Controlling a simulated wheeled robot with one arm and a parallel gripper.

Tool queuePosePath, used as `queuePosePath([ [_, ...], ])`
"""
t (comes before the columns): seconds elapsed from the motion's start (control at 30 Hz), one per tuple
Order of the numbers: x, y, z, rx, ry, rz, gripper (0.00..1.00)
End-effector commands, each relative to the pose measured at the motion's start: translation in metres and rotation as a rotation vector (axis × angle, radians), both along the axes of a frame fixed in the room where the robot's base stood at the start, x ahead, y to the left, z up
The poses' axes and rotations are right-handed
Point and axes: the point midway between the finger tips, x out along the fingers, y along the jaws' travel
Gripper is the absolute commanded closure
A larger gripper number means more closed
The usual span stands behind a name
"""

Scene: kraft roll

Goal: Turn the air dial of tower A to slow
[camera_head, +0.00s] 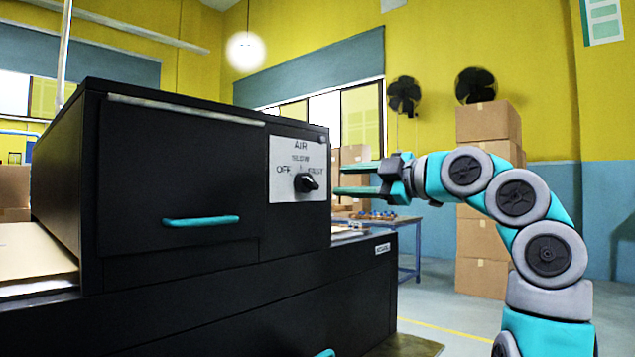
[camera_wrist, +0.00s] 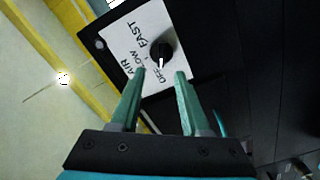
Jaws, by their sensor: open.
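The air dial (camera_head: 306,183) is a black knob on a white plate (camera_head: 283,157) marked AIR, with OFF, SLOW and FAST around it. The plate is on the front of a black tower (camera_head: 180,165). In the wrist view the dial (camera_wrist: 160,50) has a white mark pointing toward OFF. My gripper (camera_head: 336,179) is open and empty, to the right of the dial at about its height, its two teal fingers pointing at the panel. In the wrist view my gripper (camera_wrist: 161,72) has its fingertips on either side of the dial's line, seemingly short of the knob.
A wider black base (camera_head: 290,305) carries the tower. Stacked cardboard boxes (camera_head: 485,245) and a blue table (camera_head: 405,250) stand behind. Open floor lies right of the base.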

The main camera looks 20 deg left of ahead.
Motion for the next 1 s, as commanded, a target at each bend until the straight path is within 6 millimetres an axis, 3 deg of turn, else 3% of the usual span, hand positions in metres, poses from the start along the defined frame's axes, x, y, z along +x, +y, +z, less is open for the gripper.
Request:
queuePosePath([
  [0.17,0.0,0.011,0.0,-0.005,-0.022,0.007,0.54],
  [0.6,0.023,0.067,0.0,-0.006,-0.018,0.008,0.54],
  [1.0,0.027,0.074,-0.001,-0.006,-0.02,0.007,0.54],
])
